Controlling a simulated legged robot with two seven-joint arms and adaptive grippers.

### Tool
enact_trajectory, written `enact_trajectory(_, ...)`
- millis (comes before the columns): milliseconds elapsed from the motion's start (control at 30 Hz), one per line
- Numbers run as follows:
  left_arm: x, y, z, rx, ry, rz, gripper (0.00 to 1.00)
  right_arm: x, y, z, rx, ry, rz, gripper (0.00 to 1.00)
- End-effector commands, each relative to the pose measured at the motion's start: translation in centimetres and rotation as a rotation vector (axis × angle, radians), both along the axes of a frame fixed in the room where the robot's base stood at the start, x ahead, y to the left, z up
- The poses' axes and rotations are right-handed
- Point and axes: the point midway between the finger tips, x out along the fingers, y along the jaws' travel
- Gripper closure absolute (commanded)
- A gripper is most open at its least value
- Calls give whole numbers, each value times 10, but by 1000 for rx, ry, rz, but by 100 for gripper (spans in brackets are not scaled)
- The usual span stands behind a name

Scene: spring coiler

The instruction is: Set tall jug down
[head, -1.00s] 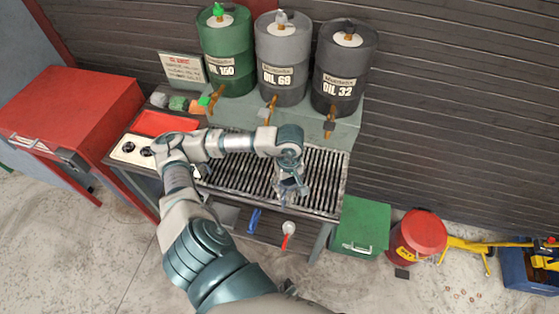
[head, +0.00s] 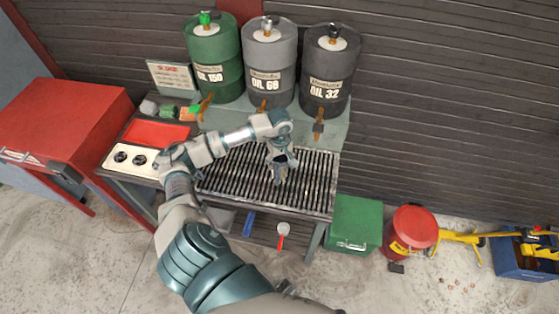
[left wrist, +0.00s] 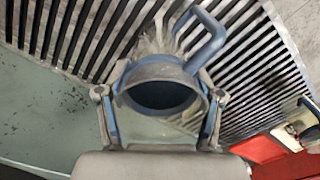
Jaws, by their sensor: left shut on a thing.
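The tall jug (left wrist: 165,92) shows in the left wrist view as a blue-grey vessel with a round dark mouth and a blue handle (left wrist: 210,38) at its upper right. My left gripper (left wrist: 160,105) has a finger on each side of the jug and is shut on it. In the head view my left gripper (head: 281,158) is over the slatted drain grate (head: 235,178), with the jug (head: 279,177) small and partly hidden below it. I cannot tell whether the jug's base touches the slats. My right gripper is not in view.
Oil drums, green (head: 214,70), grey (head: 270,72) and dark (head: 326,80), stand behind the grate with taps facing forward. A red tray (head: 157,133) and cup-holder panel (head: 130,158) lie left. Most of the grate is bare. A green box (head: 355,224) stands on the floor at right.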

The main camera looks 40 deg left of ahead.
Motion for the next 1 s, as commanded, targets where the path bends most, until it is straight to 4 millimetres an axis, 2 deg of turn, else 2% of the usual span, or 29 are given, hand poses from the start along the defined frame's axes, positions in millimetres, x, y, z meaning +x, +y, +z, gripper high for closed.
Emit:
enact_trajectory(133,0,1,-1,0,0,0,95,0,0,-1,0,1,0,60)
enact_trajectory(167,0,1,-1,-1,0,1,27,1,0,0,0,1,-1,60)
enact_trajectory(233,0,1,-1,-1,0,1,10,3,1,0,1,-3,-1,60)
enact_trajectory(267,0,1,-1,-1,0,1,8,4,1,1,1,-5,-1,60)
enact_trajectory(667,1,1,4,0,-2,1,8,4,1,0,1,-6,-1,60)
enact_trajectory(767,1,1,19,1,-5,1,8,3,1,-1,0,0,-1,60)
enact_trajectory(1000,1,1,73,1,-6,1,8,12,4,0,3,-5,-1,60)
